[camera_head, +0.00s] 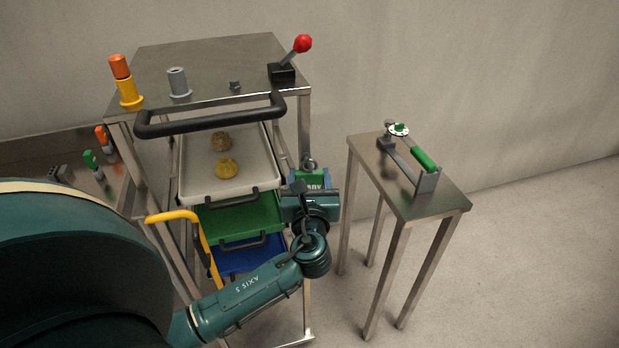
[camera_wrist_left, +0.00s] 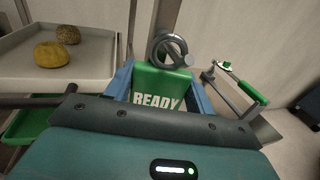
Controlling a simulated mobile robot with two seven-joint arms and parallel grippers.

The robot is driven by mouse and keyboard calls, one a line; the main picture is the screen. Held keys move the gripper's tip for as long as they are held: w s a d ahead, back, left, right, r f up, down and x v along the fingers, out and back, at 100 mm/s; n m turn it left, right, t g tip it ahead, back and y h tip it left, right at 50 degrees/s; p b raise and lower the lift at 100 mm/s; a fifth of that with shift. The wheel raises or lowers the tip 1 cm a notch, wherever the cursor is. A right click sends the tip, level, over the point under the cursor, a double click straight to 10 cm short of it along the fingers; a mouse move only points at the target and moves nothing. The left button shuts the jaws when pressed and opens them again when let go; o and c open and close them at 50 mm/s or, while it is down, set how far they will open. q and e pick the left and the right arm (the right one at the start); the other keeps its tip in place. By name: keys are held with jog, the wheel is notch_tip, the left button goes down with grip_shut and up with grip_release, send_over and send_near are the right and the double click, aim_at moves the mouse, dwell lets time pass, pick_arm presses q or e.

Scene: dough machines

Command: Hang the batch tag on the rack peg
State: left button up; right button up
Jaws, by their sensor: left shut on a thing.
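The batch tag (camera_wrist_left: 160,88) is a green plate marked READY with a metal ring (camera_wrist_left: 170,48) at its top. My left gripper (camera_wrist_left: 160,82) is shut on it, with a blue finger on each side. In the head view the tag (camera_head: 313,186) and gripper (camera_head: 309,178) are at the right front post of the rack (camera_head: 305,125). A round grey part shows within the ring, in front of the post; I cannot tell whether the ring is around the peg or only before it. My right gripper is not in view.
The rack holds a light tray (camera_head: 190,180) with two dough balls, above green (camera_head: 235,215) and blue (camera_head: 228,262) trays. A black bar handle (camera_head: 210,122) and yellow handle (camera_head: 172,216) stick out. A narrow metal table (camera_head: 440,203) with a green-handled device stands to the right.

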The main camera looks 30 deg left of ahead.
pick_arm(q)
jog(key=o, duration=1)
jog(key=shift+o, duration=0.2)
jog(key=shift+s+d, duration=0.15)
jog(key=shift+v, duration=2)
jog(key=shift+s, duration=0.1)
